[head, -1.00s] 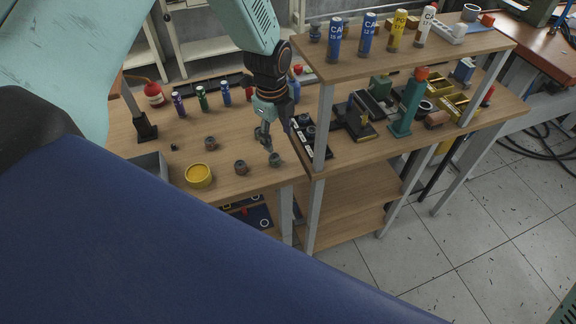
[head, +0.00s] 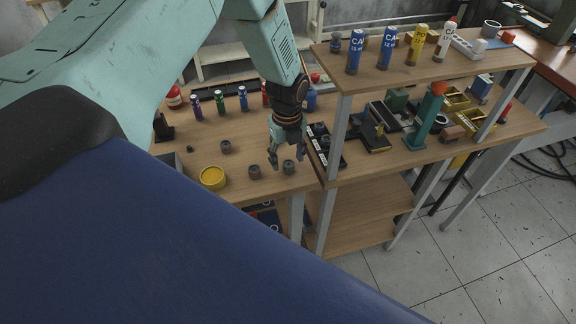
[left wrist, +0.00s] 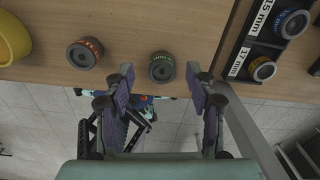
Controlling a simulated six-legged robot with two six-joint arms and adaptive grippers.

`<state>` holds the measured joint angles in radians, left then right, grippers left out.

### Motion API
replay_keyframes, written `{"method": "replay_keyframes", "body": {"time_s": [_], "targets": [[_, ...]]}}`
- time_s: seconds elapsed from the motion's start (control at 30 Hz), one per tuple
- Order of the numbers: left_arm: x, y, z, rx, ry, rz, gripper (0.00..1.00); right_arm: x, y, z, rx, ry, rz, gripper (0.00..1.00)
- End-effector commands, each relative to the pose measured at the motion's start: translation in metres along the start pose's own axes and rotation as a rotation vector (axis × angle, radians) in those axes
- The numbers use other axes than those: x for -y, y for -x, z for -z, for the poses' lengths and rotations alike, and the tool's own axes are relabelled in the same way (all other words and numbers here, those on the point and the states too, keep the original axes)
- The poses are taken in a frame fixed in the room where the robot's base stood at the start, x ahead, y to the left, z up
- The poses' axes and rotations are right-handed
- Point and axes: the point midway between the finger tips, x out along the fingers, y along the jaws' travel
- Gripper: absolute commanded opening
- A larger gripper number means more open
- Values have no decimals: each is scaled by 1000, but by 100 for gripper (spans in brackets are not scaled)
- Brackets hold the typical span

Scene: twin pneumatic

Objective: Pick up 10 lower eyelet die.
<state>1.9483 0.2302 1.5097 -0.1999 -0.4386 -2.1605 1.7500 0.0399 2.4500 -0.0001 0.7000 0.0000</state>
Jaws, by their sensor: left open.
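Several small dark ring-shaped dies stand on the wooden table. One die (head: 289,167) is near the front right edge, with a second die (head: 254,172) to its left and a third die (head: 226,147) farther back. My left gripper (head: 287,160) is open and empty over the front right die. In the left wrist view, a die with green lettering (left wrist: 162,67) lies just beyond and between the open fingertips (left wrist: 160,75), apparently untouched. A die with orange lettering (left wrist: 85,53) sits to its left. The lettering is too small to read. My right gripper is not in view.
A yellow round container (head: 212,178) stands left of the dies. A black labelled rack (head: 326,147) holding rings lies to the right, beside a shelf post (head: 337,137). Small bottles (head: 220,102) stand behind. The table's front edge is close to the dies.

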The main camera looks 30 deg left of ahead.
Motion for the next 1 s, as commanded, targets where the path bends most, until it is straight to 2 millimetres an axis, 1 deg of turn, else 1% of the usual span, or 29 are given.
{"method": "replay_keyframes", "body": {"time_s": [0.03,0.13,0.23,0.43,1.0], "targets": [[0,-8,1,0,-1,-2,56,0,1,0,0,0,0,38],[0,-17,2,1,-3,0,56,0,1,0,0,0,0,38],[1,-20,2,1,-2,1,56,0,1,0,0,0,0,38],[1,-20,2,1,-2,1,55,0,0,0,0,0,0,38],[1,-20,1,1,-1,1,7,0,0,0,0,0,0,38]]}}
